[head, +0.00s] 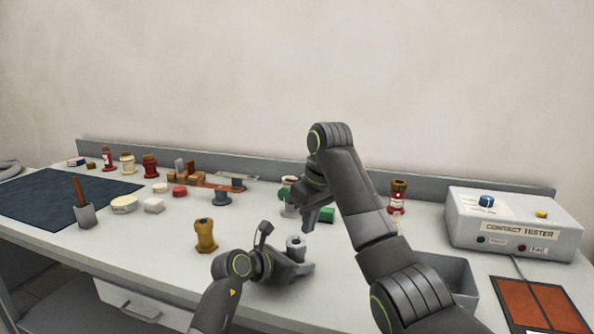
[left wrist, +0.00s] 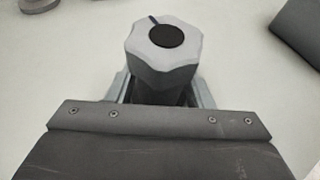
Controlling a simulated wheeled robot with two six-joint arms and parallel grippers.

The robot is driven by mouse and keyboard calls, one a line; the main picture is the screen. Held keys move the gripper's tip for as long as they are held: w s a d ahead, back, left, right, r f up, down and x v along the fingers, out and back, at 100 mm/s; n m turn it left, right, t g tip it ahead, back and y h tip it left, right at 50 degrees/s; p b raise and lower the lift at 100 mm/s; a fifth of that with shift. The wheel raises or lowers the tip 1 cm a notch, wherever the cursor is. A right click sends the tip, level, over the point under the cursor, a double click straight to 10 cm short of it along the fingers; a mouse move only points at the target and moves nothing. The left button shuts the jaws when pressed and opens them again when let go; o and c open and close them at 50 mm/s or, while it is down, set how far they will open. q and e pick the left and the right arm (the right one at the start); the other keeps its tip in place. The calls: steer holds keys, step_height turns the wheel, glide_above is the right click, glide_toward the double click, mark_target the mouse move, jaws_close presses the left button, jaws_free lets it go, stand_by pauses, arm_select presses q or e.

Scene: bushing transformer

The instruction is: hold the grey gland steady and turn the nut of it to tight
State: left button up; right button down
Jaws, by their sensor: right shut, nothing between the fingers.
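The grey gland (head: 296,243) stands upright near the front of the table. In the left wrist view its light grey lobed nut (left wrist: 163,52) shows from above, with a black centre and a dark blue mark on the rim; the darker body is below. My left gripper (head: 291,262) is low at the gland, its fingers on both sides of the body below the nut, apparently shut on it. In the left wrist view the left gripper (left wrist: 164,92) partly hides the body. My right gripper (head: 308,222) is shut and empty, pointing down above and behind the gland.
A yellow-brown bushing (head: 206,235) stands left of the gland. A contact tester (head: 515,225) and a grey bin (head: 447,275) are at the right. A cup with a brown handle (head: 84,214), white pieces and a dark mat (head: 60,195) are at the left.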

arm_select(q)
steer(key=shift+o, duration=1.2)
steer(key=shift+f, duration=0.2)
steer(key=shift+o, duration=0.2)
steer(key=shift+w, duration=0.1)
steer(key=shift+a+r, duration=0.1)
steer(key=shift+r, duration=0.1)
